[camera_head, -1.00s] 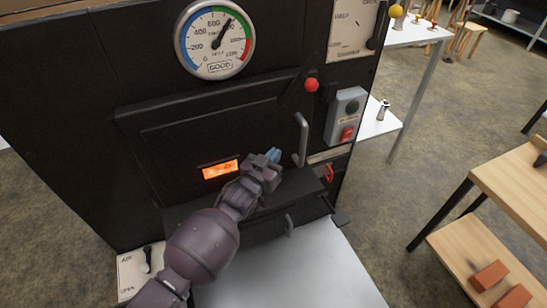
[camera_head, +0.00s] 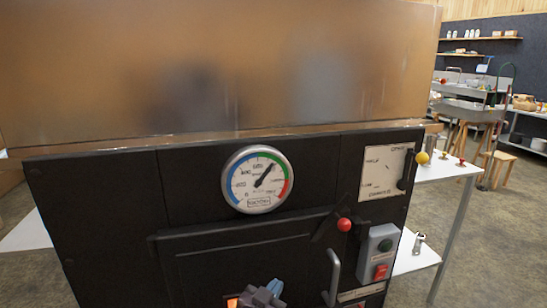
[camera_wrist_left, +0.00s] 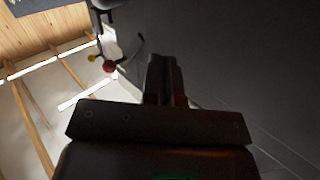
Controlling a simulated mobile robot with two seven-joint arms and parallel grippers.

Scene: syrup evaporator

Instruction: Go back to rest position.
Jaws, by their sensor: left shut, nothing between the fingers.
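My left gripper (camera_head: 273,289) shows at the bottom edge of the head view, in front of the black firebox door (camera_head: 245,255). Only its end is in the picture; the rest of my left arm is cut off. In the left wrist view the fingers (camera_wrist_left: 163,80) are together with nothing between them, beside a dark panel. The gripper is left of the grey door handle (camera_head: 333,277); whether it touches the door cannot be told. My right gripper is not in view.
The black evaporator front carries a round gauge (camera_head: 257,180), a red ball knob (camera_head: 344,225) and a switch box (camera_head: 378,253). A copper-coloured pan (camera_head: 220,70) stands above. A white table (camera_head: 450,168) is at the right, with open floor beyond.

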